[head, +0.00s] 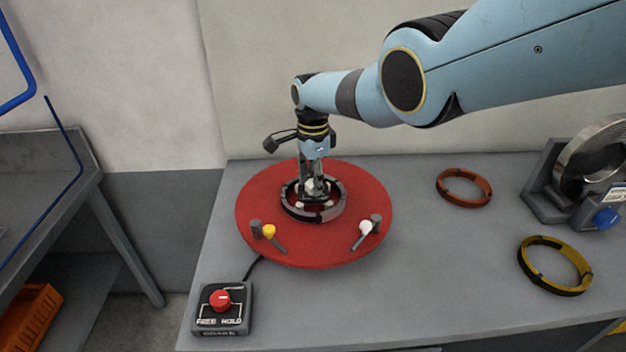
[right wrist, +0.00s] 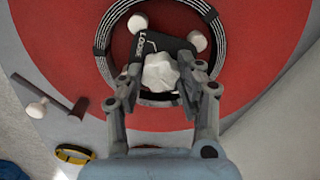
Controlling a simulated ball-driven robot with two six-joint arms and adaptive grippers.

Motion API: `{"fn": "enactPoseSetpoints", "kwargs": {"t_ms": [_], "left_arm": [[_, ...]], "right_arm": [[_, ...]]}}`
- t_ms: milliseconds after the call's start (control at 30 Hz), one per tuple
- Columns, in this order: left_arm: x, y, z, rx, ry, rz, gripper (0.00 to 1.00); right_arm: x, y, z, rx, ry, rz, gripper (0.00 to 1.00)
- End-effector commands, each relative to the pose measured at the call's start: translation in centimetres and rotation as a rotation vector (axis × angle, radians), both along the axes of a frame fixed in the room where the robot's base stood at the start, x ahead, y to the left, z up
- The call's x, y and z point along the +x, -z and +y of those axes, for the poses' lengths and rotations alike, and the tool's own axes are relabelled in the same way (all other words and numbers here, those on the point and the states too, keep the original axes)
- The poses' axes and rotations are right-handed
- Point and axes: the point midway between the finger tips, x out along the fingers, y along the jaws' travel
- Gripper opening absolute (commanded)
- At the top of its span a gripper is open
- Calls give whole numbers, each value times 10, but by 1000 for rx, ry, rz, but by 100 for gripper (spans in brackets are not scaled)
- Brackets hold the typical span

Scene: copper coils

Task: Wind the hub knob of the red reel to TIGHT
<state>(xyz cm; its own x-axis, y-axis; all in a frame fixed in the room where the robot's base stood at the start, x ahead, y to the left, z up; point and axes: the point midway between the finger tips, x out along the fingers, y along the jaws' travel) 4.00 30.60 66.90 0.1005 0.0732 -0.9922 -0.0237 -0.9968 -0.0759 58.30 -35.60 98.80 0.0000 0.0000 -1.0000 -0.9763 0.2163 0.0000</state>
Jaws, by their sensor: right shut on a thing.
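The red reel (head: 265,185) lies flat on the grey table. A dark ring-shaped coil (head: 340,202) sits at its middle. My right gripper (head: 315,196) points down over the reel's centre, inside the coil. In the right wrist view the gripper (right wrist: 163,85) is shut on the pale hub knob (right wrist: 160,72). A dark plate marked LOOSE (right wrist: 150,44) shows beside the knob; the word TIGHT cannot be seen. Two pale round heads stand by the plate inside the coil. My left gripper is not in view.
A yellow-headed clamp (head: 268,231) and a white-headed clamp (head: 366,227) stand on the reel's near part. A control box (head: 222,318) with a red knob is at front left. An orange ring (head: 464,188), a yellow ring (head: 554,265) and a metal coil stand (head: 595,165) are at right.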

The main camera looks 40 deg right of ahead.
Motion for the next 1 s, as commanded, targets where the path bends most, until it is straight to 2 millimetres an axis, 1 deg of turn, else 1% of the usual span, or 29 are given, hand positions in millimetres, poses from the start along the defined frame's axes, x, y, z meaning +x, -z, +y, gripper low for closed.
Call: {"fn": "enactPoseSetpoints", "kwargs": {"t_ms": [400, 433, 600, 867, 1000], "left_arm": [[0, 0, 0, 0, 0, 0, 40], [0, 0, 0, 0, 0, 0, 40], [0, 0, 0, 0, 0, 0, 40], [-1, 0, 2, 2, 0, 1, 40], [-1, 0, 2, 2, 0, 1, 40]], "right_arm": [[1, -1, 0, 0, 6, -2, 4], [1, -1, 0, 0, 6, -2, 38], [1, -1, 0, 0, 6, -2, 59], [0, 0, 0, 0, 5, -1, 59], [1, -5, -1, 0, 6, -2, 59]]}}
